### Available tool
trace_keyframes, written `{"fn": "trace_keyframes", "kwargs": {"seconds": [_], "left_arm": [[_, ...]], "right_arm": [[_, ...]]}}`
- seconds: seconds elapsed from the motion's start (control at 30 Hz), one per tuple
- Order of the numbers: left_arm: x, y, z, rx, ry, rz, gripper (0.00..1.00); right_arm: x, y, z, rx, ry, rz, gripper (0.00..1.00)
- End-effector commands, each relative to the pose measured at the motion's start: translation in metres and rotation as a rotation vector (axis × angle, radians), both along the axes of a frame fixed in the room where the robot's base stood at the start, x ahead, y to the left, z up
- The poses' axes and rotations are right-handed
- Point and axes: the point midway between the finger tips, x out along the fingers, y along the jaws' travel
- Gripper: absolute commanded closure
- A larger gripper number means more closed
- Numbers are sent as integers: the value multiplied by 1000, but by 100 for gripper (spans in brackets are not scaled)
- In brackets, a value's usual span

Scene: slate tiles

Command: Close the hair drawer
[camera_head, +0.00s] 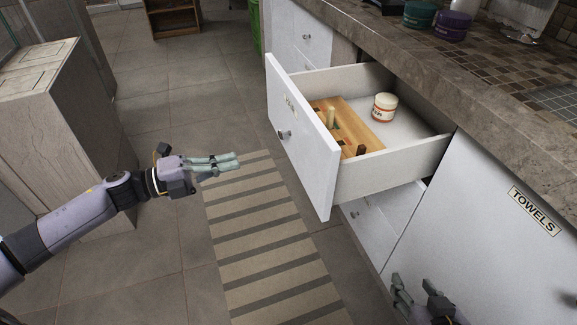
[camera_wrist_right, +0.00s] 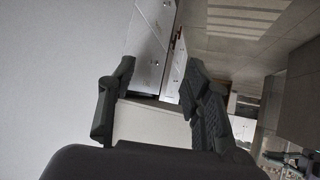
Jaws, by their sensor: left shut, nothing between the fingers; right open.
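The open white drawer (camera_head: 303,140) sticks out from the counter in the head view, with a small label and a round dark knob (camera_head: 284,134) on its front. The label is too small to read surely. A wooden board (camera_head: 350,128) with pegs and a white-and-red jar (camera_head: 384,107) lie inside. My left gripper (camera_head: 237,160) is shut and empty, in the air to the left of the drawer front, apart from it. My right gripper (camera_head: 412,290) is low at the bottom right, in front of the towels door (camera_head: 470,230). It is open and empty in the right wrist view (camera_wrist_right: 160,85).
A stone and mosaic counter edge (camera_head: 480,95) runs above the drawers, with a teal jar (camera_head: 420,14) and a purple jar (camera_head: 453,25) on top. A wooden cabinet (camera_head: 60,130) stands at left. A striped mat (camera_head: 262,235) lies on the tiles, with free floor around it.

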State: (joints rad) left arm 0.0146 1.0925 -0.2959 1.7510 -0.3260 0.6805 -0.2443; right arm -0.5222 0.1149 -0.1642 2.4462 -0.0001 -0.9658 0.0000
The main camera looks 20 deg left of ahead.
Motion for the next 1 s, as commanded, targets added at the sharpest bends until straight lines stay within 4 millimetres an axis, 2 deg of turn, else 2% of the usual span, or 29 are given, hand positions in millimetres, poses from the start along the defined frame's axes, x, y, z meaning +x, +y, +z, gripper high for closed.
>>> {"fn": "trace_keyframes", "kwargs": {"seconds": [0.1,0.27,0.8,1.0], "left_arm": [[0,-7,1,9,-12,-18,100],[10,-21,3,7,-14,-17,100],[63,-99,2,5,-13,-15,100],[74,-115,1,6,-9,-13,100]], "right_arm": [[1,1,4,5,-19,1,55],[7,3,12,15,-66,5,55],[27,13,39,55,-235,16,55],[32,15,48,67,-286,19,55]]}}
